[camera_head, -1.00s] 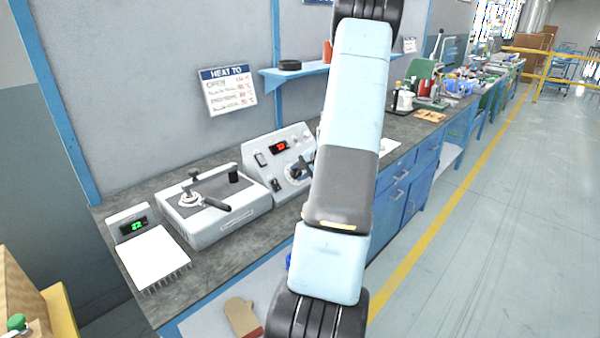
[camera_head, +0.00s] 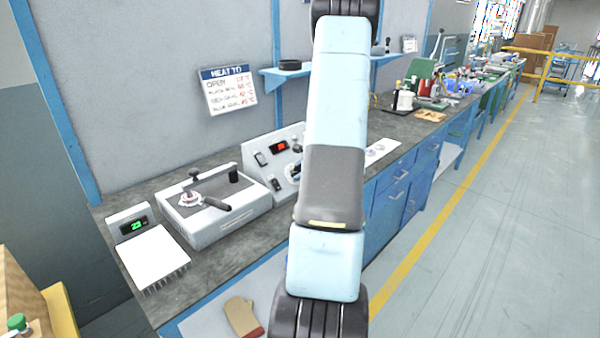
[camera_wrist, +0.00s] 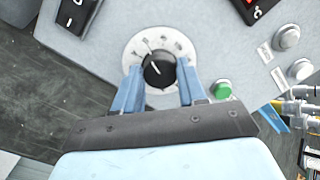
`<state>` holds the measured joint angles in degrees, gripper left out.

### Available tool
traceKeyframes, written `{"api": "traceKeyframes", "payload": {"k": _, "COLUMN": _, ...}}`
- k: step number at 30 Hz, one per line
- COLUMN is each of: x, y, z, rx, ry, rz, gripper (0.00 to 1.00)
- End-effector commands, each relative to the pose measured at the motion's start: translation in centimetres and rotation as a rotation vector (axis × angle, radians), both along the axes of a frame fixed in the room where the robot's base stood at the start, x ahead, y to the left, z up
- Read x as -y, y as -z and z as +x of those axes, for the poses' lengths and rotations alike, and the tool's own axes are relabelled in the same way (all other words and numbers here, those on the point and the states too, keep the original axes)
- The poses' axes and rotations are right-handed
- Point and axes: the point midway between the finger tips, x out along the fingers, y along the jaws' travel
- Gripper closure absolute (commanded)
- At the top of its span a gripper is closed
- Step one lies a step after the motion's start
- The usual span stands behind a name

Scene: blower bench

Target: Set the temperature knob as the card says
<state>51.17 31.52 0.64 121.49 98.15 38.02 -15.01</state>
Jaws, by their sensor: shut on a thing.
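The temperature knob (camera_wrist: 158,69) is black with a white pointer line on a pale round dial, in the wrist view. My gripper (camera_wrist: 158,82) has its two blue fingers on either side of the knob, shut on it. The exact dial setting is too small to read. The card (camera_head: 228,91), headed "HEAT TO", hangs on the wall in the head view; its several lines end in red figures, hard to read. The control box (camera_head: 256,176) carries a red display (camera_head: 279,147), too small to read surely. My arm hides the knob in the head view.
A green button (camera_wrist: 221,89) sits close to the right finger, and a black rocker switch (camera_wrist: 72,14) is at upper left. A grey unit with a handle (camera_head: 217,222) stands left of the control box. A white plate unit (camera_head: 153,262) shows a green display.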

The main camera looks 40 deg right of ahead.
Motion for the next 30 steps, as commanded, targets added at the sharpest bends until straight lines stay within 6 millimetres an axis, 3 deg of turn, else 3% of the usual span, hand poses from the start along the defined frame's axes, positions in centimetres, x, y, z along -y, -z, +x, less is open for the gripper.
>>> {"api": "traceKeyframes", "payload": {"k": 19, "x": 0.07, "y": 0.24, "z": -0.27, "rx": -0.009, "ry": 0.041, "rz": 0.038, "gripper": 0.9}}
{"api": "traceKeyframes", "payload": {"k": 20, "x": 0.08, "y": 0.24, "z": -0.27, "rx": -0.009, "ry": 0.041, "rz": 0.038, "gripper": 0.58}}
{"api": "traceKeyframes", "payload": {"k": 27, "x": 0.02, "y": 0.14, "z": -0.14, "rx": -0.006, "ry": 0.039, "rz": 0.037, "gripper": 0.35}}
{"api": "traceKeyframes", "payload": {"k": 30, "x": -0.01, "y": 0.11, "z": -0.1, "rx": -0.006, "ry": 0.038, "rz": 0.037, "gripper": 0.34}}
